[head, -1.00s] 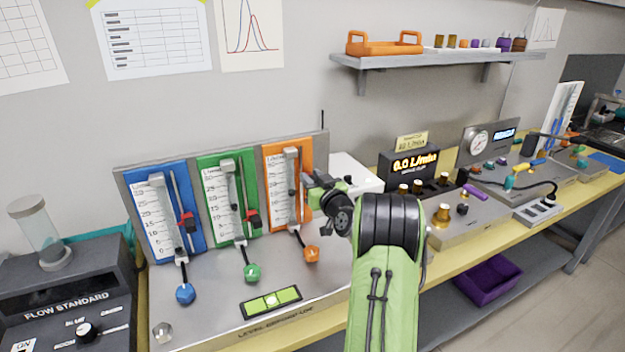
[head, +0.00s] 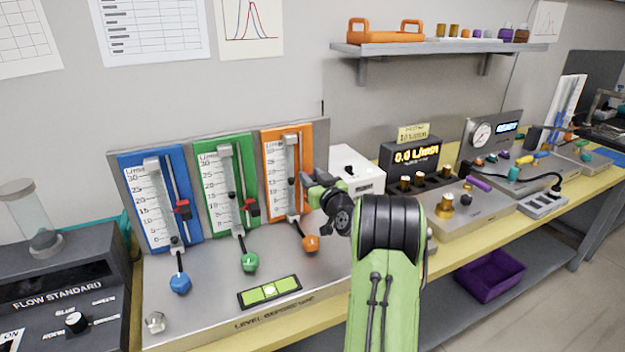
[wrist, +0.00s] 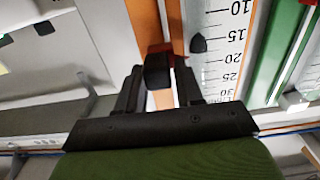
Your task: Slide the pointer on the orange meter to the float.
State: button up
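The orange meter (head: 276,200) is the right one of three meters on the tilted grey board. Its dark float (head: 291,181) shows in the tube at mid height, and in the wrist view the float (wrist: 198,43) is a little past the 15 mark. The pointer (wrist: 158,68), a black block with a red tip, is beside the scale in the wrist view, close to the float's level on the 20 side. My gripper (wrist: 160,88) is open, its fingers on either side of the pointer with narrow gaps. In the head view my gripper (head: 314,184) hides the pointer.
The green meter (head: 228,190) and blue meter (head: 160,205) stand left of the orange one. An orange knob (head: 310,243) is below the orange meter. A white box (head: 355,170) is close behind my gripper, to the right. A green level (head: 270,291) lies in front.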

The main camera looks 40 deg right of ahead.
jog(key=b+v, duration=0.3)
jog(key=v, duration=1.2)
jog(key=shift+s+a+b, duration=0.2)
jog(key=shift+s+b, duration=0.1)
jog(key=shift+s, duration=0.05)
